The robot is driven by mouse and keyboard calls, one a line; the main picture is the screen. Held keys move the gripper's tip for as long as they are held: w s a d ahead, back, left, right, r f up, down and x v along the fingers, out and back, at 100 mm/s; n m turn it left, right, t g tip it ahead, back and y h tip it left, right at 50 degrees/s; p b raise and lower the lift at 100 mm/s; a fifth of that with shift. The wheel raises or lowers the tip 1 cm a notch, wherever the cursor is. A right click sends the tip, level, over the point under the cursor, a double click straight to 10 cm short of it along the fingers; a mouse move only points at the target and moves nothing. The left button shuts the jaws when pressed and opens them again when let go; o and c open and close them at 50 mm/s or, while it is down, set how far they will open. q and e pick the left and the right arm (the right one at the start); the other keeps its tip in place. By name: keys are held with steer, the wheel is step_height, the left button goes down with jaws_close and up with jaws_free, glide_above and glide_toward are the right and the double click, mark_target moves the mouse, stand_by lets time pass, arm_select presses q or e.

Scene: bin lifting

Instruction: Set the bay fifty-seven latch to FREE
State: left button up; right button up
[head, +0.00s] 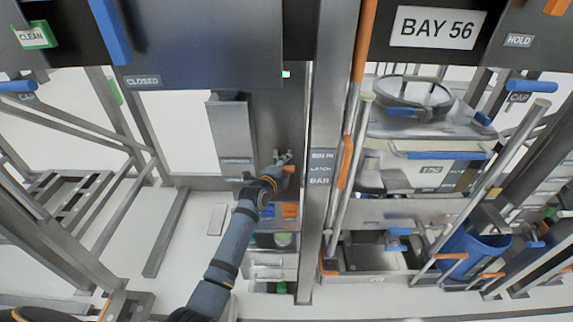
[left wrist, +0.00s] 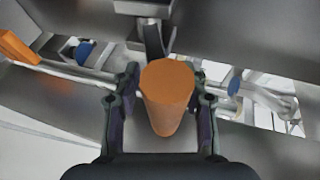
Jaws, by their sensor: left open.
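An orange cylindrical handle (left wrist: 167,95) shows end-on in the left wrist view, with a metal bracket behind it. In the head view a small orange handle end (head: 289,169) shows at my left gripper (head: 282,157), in front of a grey upright panel. My left gripper (left wrist: 160,105) is open, with one finger on each side of the orange handle; I cannot tell whether either touches it. No bay fifty-seven sign or FREE mark is readable, so I cannot confirm that this handle is that latch. My right gripper is not in view.
A BAY 56 sign (head: 437,28) hangs at the upper right. A grey post (head: 319,170) labelled BIN IN, LATCH, BAR stands just right of my gripper. A CLOSED panel (head: 200,45) is above left. A blue bin (head: 470,257) stands at lower right.

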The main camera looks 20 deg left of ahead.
arm_select(q)
steer(key=shift+w, duration=0.1)
steer(key=c, duration=0.9)
jaws_close()
